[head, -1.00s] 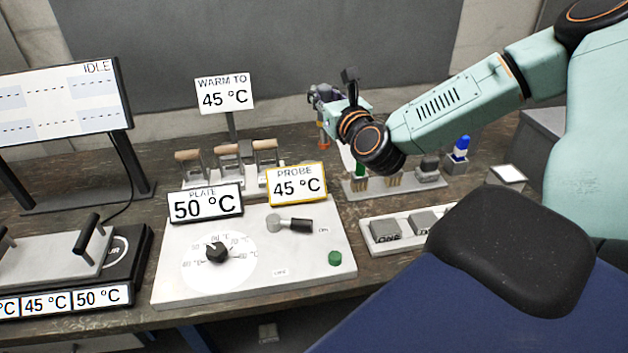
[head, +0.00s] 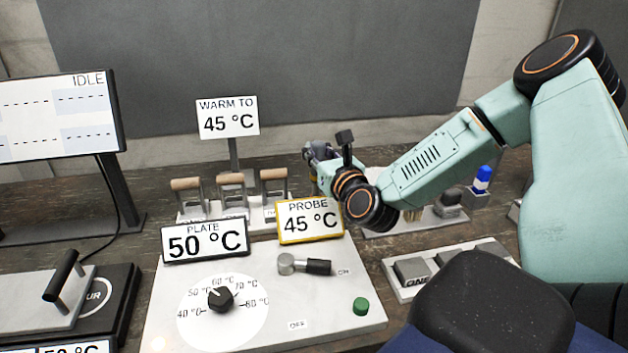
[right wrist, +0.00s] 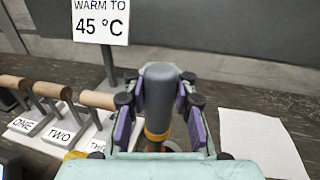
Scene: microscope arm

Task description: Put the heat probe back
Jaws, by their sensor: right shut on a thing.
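The heat probe (right wrist: 159,95) has a grey cylindrical handle with an orange-yellow band below it. It stands roughly upright between the purple-padded fingers of my right gripper (right wrist: 160,118), which is shut on it. In the head view my right gripper (head: 321,160) is behind the yellow-framed PROBE 45 °C sign (head: 310,221), to the right of the wooden-handled tools. The probe's lower end is hidden in both views, so I cannot tell whether it touches anything. My left gripper is not in view.
Wooden-handled tools (head: 231,190) stand close left of my right gripper. The control box (head: 330,305) has a dial, a lever and a green button. A WARM TO 45 °C sign (head: 228,117) stands behind. A blue-topped item (head: 481,180) is at right.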

